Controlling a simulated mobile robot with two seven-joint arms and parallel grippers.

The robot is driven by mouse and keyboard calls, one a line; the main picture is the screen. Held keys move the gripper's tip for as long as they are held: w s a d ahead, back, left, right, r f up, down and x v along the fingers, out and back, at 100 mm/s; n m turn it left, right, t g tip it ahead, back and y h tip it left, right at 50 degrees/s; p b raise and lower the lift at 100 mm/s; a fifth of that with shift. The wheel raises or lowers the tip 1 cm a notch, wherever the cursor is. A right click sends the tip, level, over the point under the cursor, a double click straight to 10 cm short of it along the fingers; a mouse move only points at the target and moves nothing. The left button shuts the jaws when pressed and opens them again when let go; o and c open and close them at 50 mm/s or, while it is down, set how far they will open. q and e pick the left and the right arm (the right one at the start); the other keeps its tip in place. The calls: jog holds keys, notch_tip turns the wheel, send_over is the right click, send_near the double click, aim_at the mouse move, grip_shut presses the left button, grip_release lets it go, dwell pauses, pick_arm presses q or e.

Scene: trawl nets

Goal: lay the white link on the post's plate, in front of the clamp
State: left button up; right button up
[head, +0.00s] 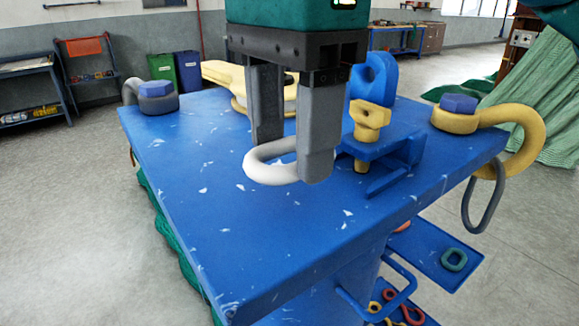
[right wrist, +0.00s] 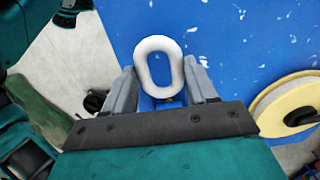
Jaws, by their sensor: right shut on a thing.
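The white link (head: 268,178), an oval ring, is between the fingers of my right gripper (head: 291,163), which is shut on it. The link lies about flat, low over the blue plate (head: 215,215) of the post; I cannot tell if it touches. My left gripper is not in view.
A yellow hook (head: 535,125) with a blue nut is at the plate's right corner, a grey shackle (head: 130,92) at the left corner. A yellow part (head: 222,73) and a blue eye (head: 383,75) stand behind. The plate's front and left are clear.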

aim_at(290, 203)
notch_tip(290, 203, down, 4)
jog(key=shift+r, duration=0.25)
jog(key=shift+f+b, duration=0.2)
jog(key=shift+b, duration=0.1)
jog(key=o, duration=1.2)
jog(key=shift+o, duration=0.2)
